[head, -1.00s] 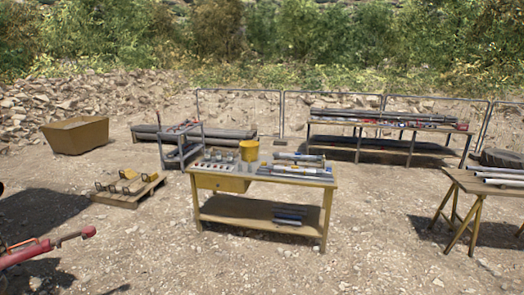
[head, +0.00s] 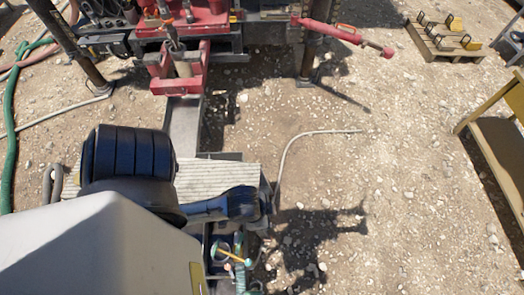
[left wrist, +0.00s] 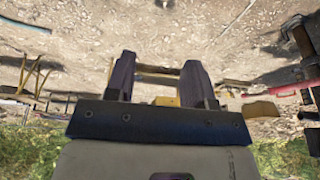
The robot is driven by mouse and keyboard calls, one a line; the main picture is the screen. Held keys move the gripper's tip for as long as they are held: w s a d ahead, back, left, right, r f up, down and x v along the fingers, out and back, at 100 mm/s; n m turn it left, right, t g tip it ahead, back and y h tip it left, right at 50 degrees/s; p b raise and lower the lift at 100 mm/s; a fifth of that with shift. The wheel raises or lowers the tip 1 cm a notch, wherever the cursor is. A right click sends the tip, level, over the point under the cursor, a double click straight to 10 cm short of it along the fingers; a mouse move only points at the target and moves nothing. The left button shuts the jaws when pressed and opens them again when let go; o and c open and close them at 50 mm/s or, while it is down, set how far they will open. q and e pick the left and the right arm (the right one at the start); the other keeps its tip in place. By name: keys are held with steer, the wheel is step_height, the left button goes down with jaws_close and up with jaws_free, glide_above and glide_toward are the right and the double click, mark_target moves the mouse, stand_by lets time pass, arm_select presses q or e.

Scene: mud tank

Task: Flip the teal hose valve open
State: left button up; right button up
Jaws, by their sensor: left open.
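A small teal fitting (head: 220,250) with a yellow bar across it shows at the bottom of the head view, beside a short teal coiled hose (head: 249,288). They sit low on a dark frame. Which way the valve's lever is set is too small to tell. My left gripper (left wrist: 160,65) is open and empty in the left wrist view, its two dark fingers apart over distant ground. That view is upside down and shows no teal valve. I cannot make out the left gripper's fingers in the head view. My right gripper is not in view.
Red rig machinery (head: 200,18) stands at the top, with a red bar (head: 340,33) reaching right. A green hose (head: 9,140) lies at the left. A grey hose (head: 287,150) curves over gravel. A wooden bench (head: 495,130) is at the right; open gravel lies between.

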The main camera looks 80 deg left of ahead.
arm_select(q)
steer(key=s+a+f+m+g+y+b, duration=0.1)
steer(key=a+f+b, duration=0.2)
steer(key=f+b, duration=0.95)
steer(key=s+a+f+m+g+b, duration=0.1)
steer(key=s+a+f+m+b, duration=0.15)
steer(key=f+b, duration=0.95)
steer(key=a+f+m+g+y+b, duration=0.1)
steer(key=a+f+b, duration=0.45)
steer(key=f, duration=1.15)
steer(key=n+g+h+b, duration=0.35)
steer(key=n+h, duration=0.25)
steer(key=n, duration=1.3)
glide_toward(240, 243)
steer(key=shift+m+t, duration=0.25)
steer(key=shift+t, duration=0.1)
steer(key=b+x, duration=0.1)
steer(key=x, duration=0.1)
steer(key=b+x, duration=0.2)
steer(key=x, duration=0.1)
steer(key=b+x, duration=0.1)
steer(key=x, duration=0.1)
steer(key=shift+s+f+b, duration=0.1)
steer(key=shift+s+b, duration=0.25)
steer(key=shift+b, duration=0.05)
steer(key=shift+s+d+f, duration=0.15)
steer(key=shift+f, duration=0.35)
